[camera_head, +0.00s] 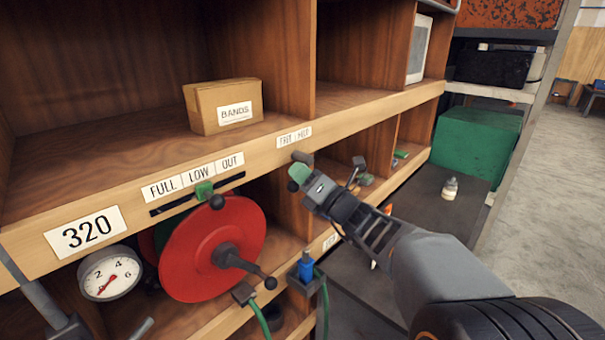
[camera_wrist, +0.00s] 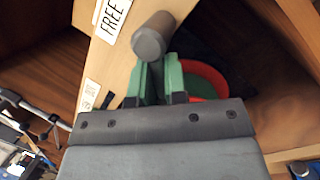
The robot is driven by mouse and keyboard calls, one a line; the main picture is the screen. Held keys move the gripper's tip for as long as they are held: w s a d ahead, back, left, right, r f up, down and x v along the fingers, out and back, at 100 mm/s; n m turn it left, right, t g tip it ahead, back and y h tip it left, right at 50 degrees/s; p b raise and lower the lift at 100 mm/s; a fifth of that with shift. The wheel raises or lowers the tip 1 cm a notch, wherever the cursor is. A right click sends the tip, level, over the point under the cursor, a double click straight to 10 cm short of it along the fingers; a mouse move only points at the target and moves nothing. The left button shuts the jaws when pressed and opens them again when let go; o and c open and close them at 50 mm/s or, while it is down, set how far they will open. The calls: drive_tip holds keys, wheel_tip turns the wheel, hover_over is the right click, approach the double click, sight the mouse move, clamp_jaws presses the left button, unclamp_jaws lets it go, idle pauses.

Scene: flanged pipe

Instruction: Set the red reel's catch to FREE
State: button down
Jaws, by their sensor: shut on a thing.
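The red reel (camera_head: 212,250) sits in the lower bay with a dark hub and a crank handle. Above and right of it, the FREE / HELD label (camera_head: 293,137) is on the shelf edge. Below that label is the catch, with a grey round pivot (camera_head: 302,157) and a black ball end (camera_head: 293,186). My gripper (camera_head: 299,174) is shut on the catch, its green fingertips hiding most of the lever. In the wrist view the pivot (camera_wrist: 150,38) stands beside the word FREE, just ahead of my gripper (camera_wrist: 157,80). The lever's exact angle is hard to tell.
A slider (camera_head: 204,190) stands under the FULL, LOW, OUT labels, left of the catch. A gauge (camera_head: 110,273) and a blue fitting (camera_head: 306,266) with a green hose are nearby. A BANDS box (camera_head: 223,105) is on the shelf above. Open floor lies at the right.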

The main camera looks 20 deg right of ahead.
drive_tip(key=shift+a+f, duration=0.1)
drive_tip(key=shift+f, duration=0.35)
drive_tip(key=c, duration=1.4)
unclamp_jaws()
drive_tip(key=shift+o, duration=1.2)
drive_tip(key=shift+a+r, duration=0.15)
drive_tip(key=shift+a, duration=0.15)
drive_tip(key=shift+s+d, duration=0.1)
drive_tip(key=shift+d, duration=0.2)
drive_tip(key=b+v, duration=0.3)
drive_tip(key=v, duration=1)
drive_tip(key=shift+s, duration=0.3)
drive_tip(key=shift+d, duration=0.1)
